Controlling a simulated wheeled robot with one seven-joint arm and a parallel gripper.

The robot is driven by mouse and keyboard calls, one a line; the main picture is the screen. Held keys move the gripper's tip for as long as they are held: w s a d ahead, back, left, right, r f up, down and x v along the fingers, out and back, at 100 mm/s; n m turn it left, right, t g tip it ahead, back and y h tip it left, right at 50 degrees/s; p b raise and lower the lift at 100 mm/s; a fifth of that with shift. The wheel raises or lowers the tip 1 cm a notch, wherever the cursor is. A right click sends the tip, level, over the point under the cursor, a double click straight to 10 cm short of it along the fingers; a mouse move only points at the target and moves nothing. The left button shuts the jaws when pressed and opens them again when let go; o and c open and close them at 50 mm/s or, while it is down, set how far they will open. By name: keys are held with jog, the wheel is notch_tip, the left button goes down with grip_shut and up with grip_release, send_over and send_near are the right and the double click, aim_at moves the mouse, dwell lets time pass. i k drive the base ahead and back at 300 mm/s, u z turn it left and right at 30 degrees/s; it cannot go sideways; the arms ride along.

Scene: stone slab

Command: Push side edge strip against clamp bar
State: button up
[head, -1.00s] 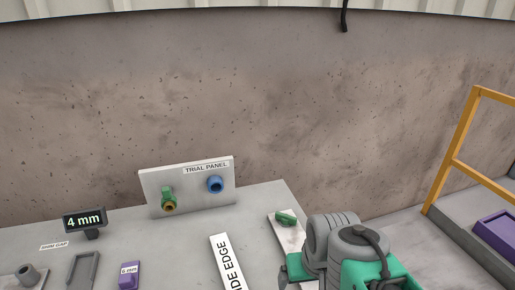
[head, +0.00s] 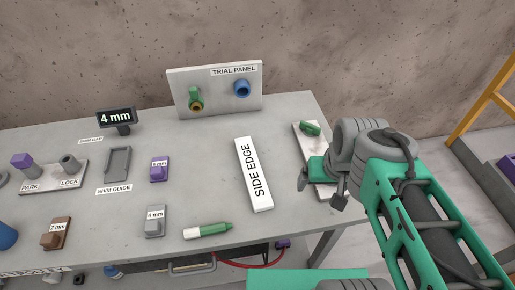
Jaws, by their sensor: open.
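A white strip labelled SIDE EDGE (head: 254,174) lies flat on the grey slab table, right of its middle. My gripper (head: 322,192) is open, with its dark fingers pointing down to the right of the strip and apart from it. A pale speckled plate (head: 301,141) with a green knob (head: 310,128) lies near the table's right edge, partly hidden by my gripper. No part is labelled as a clamp bar, and I cannot tell whether this plate is it. A clear gap of slab separates the strip from the plate.
The upright trial panel (head: 215,91) stands behind the strip. A green and white marker (head: 208,230) lies to its front left. A grey 4 mm block (head: 155,222), a purple block (head: 160,169) and the shim guide (head: 118,164) lie further left.

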aim_at(262, 200)
jog(key=z, duration=0.05)
jog(key=k, duration=1.1)
jog(key=u, duration=1.55)
jog(key=i, duration=0.9)
jog(key=u, duration=0.8)
jog(key=i, duration=0.35)
jog(key=u, duration=0.05)
